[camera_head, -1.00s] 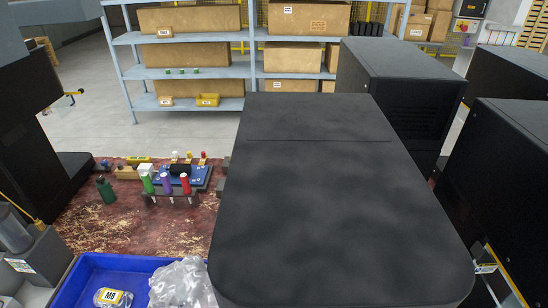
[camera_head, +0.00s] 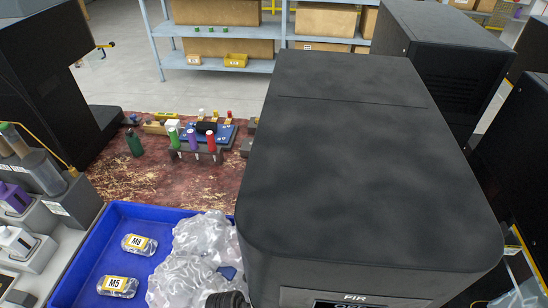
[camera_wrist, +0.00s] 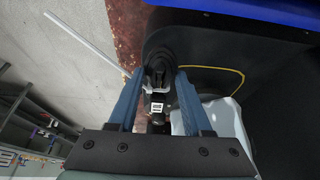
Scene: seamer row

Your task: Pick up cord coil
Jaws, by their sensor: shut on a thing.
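In the wrist view my gripper (camera_wrist: 159,85) has its two blue fingers closed on a dark, bundled thing, which I take to be the cord coil (camera_wrist: 157,76). A pale band crosses the coil and a small white label hangs below it, between the fingers. The coil's lower part is hidden by the gripper body. I cannot make out my gripper in the head view. A black ribbed thing (camera_head: 228,300) shows at that view's bottom edge, cut off; I cannot tell what it is.
A large black machine housing (camera_head: 360,170) fills the middle right. A blue tray (camera_head: 92,262) at lower left holds labelled packs and clear plastic bags (camera_head: 195,262). Coloured bottles in a rack (camera_head: 195,155) stand on the worn red bench (camera_head: 150,185). Shelving (camera_head: 225,65) stands behind.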

